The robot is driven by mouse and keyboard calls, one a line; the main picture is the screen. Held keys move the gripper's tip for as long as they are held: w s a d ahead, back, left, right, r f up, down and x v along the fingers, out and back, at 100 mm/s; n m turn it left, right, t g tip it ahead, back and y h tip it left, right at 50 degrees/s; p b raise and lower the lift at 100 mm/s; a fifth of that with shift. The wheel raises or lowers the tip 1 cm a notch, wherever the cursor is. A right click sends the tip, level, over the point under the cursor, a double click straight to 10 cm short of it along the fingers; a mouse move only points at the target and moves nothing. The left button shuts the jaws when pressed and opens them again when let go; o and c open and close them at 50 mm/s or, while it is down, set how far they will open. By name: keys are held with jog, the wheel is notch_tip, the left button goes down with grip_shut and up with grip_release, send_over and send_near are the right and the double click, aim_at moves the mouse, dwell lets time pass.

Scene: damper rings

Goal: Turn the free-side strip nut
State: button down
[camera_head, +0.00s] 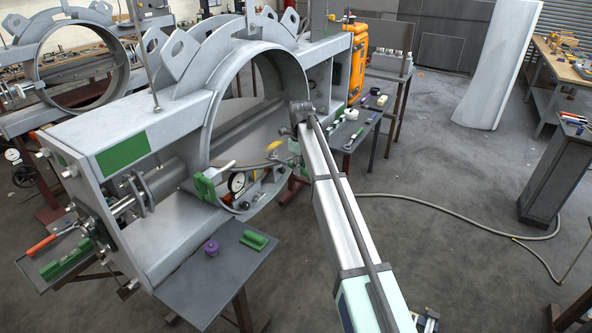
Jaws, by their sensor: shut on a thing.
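A large grey damper ring (216,112) stands upright in a pale metal frame (150,125) at the left centre. My arm reaches up from the bottom right, and its dark end, my gripper (300,113), is at the right rim of the ring. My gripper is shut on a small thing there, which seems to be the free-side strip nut. The nut and the fingertips are too small and too covered by my arm to make out. A dial gauge (237,182) with a green holder (206,188) sits at the lower front of the ring.
A grey shelf (205,285) in front carries a purple knob (211,247) and a green block (254,240). A second ring (75,70) stands behind at left. An orange case (357,60) and a small side table (352,131) stand behind. A hose (450,203) crosses the open floor at right.

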jog(key=shift+w+d, duration=0.15)
jog(key=shift+w, duration=0.1)
jog(key=shift+w+d+n, duration=0.6)
jog(key=shift+w+n, duration=0.25)
jog(key=shift+w, duration=0.1)
jog(key=shift+w+d+n, duration=0.6)
jog(key=shift+w+n, duration=0.25)
jog(key=shift+w, duration=0.1)
jog(key=shift+w+d+n, duration=0.3)
jog(key=shift+w+n, duration=0.55)
jog(key=shift+w, duration=0.2)
jog(key=shift+w+d+n, duration=0.25)
jog(key=shift+w+n, duration=0.6)
jog(key=shift+w, duration=0.2)
